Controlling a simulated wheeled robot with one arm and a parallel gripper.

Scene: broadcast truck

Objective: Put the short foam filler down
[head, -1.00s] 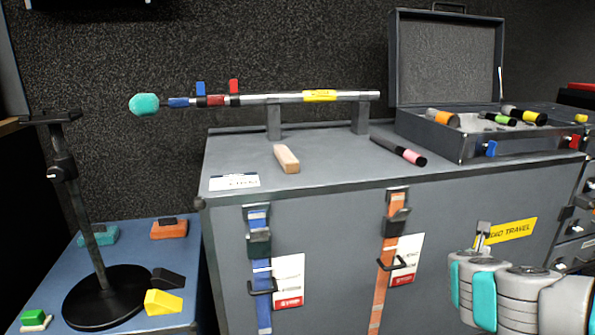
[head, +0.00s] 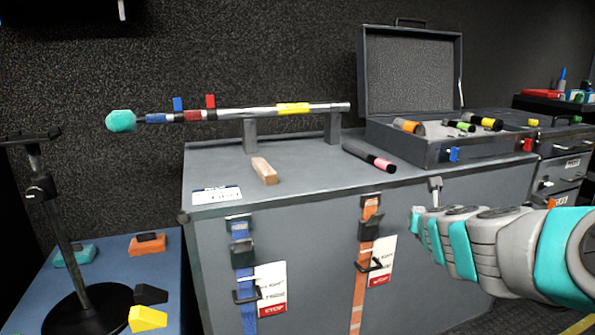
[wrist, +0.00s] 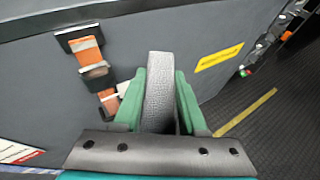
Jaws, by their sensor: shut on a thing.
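My gripper (wrist: 160,100) is shut on a grey, textured block, the short foam filler (wrist: 159,92), held between its two green fingers in the wrist view. In the head view my gripper (head: 426,222) is at the right, in front of the big grey case (head: 305,235) and apart from it. A small grey piece (head: 435,184) stands up at its tip there, near the case's top front edge. Most of the filler is hidden by the hand in the head view.
On the case lie a wooden block (head: 264,171), a pink-banded black cylinder (head: 369,156) and a label card. A microphone pole (head: 250,112) rests on two supports. An open case (head: 428,150) holds several banded cylinders. The case top's front right is clear.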

